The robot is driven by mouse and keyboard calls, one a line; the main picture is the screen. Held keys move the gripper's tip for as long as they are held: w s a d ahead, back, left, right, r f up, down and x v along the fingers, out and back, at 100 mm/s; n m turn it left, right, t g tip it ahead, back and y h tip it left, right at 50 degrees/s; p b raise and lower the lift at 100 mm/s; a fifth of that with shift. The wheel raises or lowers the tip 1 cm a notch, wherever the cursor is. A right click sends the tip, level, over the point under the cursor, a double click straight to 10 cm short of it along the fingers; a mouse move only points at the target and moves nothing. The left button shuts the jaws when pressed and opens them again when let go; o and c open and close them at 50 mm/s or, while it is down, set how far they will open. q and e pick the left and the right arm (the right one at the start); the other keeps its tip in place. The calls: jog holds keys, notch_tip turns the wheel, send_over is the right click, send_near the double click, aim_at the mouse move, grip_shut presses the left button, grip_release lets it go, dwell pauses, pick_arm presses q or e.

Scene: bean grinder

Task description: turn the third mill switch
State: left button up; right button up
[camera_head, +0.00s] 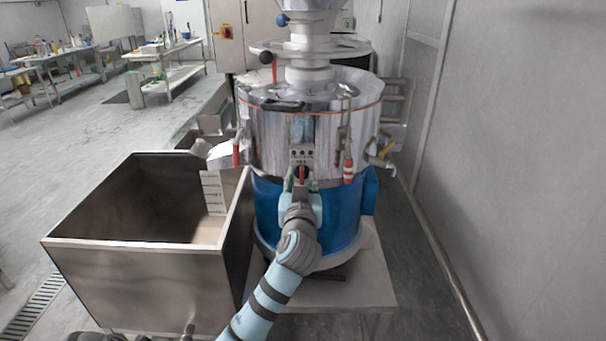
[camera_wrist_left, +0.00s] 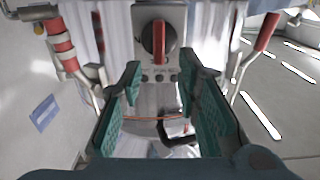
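The mill (camera_head: 275,130) is a metal drum on a blue base. A grey switch box (camera_head: 301,153) is mounted on its front, with a row of small round buttons and a red rotary knob (camera_head: 302,173). In the left wrist view the red knob (camera_wrist_left: 158,41) sits upright on a dark round dial, with the small buttons (camera_wrist_left: 158,78) beside it. My left gripper (camera_head: 301,187) is in front of the box, just below the knob in the head view. In the wrist view its two teal fingers (camera_wrist_left: 163,88) are apart, with nothing held between them. Contact with the knob is not visible.
A large open steel bin (camera_head: 120,270) stands left of the mill. Red-handled clamps (camera_head: 348,170) hang on the drum on both sides of the box, and a brass tap (camera_head: 381,150) sticks out right. A wall (camera_head: 500,150) lies further right. Workbenches (camera_head: 160,60) stand far back.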

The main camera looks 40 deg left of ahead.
aim_at(309, 170)
pick_arm(q)
jog(key=shift+x, duration=1.35)
grip_shut()
jog(key=m+p, duration=0.2)
jog(key=m, duration=0.1)
jog(key=shift+w+d+r, duration=0.1)
jog(key=shift+w+d, duration=0.05)
jog(key=shift+d, duration=0.1)
jog(key=m+p, duration=0.1)
jog(key=m, duration=0.2)
jog(key=m+p, duration=0.1)
jog(key=shift+w+d+f+m+p, duration=0.2)
jog(key=shift+w+d+m+p, duration=0.1)
jog(key=shift+m, duration=0.1)
jog(key=m, duration=0.2)
jog(key=m+p, duration=0.2)
jog(key=m, duration=0.1)
jog(key=shift+w+d+f+m, duration=0.1)
jog(key=shift+d+f+m, duration=0.1)
jog(key=shift+f+m, duration=0.15)
jog(key=shift+d+f+m+p, duration=0.1)
jog(key=shift+f+m+p, duration=0.15)
jog(key=shift+m, duration=0.5)
jog(key=shift+a+f+m+p, duration=0.1)
jog(key=shift+m+p, duration=0.25)
jog(key=shift+m, duration=0.4)
jog(key=shift+d+f+m+p, duration=0.1)
jog(key=shift+f+m+p, duration=0.15)
jog(key=shift+m, duration=0.5)
